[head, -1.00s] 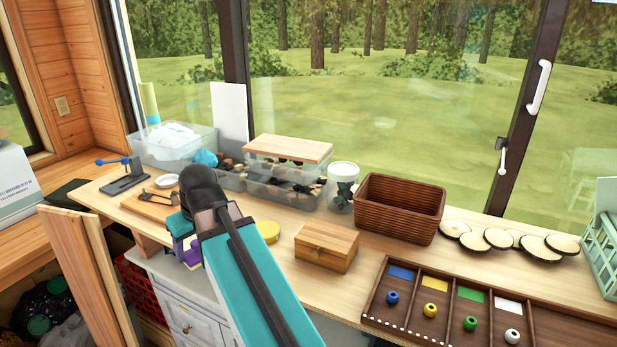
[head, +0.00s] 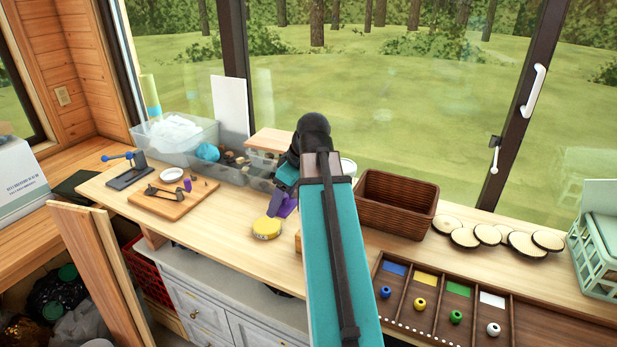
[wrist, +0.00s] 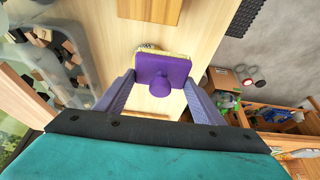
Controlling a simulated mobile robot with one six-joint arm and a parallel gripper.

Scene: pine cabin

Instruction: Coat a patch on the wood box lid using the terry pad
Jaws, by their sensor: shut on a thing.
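My gripper (head: 283,203) is shut on the terry pad (wrist: 163,74), which has a purple back with a knob and a pale yellowish edge. In the head view a bit of purple (head: 289,206) shows at the gripper, above and to the right of a round yellow tin (head: 267,228). The wood box (head: 298,241) is almost wholly hidden behind my arm; only its left edge shows. In the wrist view a wooden surface, likely the box (wrist: 150,10), lies at the top edge, apart from the pad. The pad's underside is hidden.
A brown woven basket (head: 395,205) stands right of my arm, with wood slices (head: 490,235) beyond it. A sorting tray with coloured beads (head: 440,300) lies at the front. Clear bins (head: 175,145) stand at the back left.

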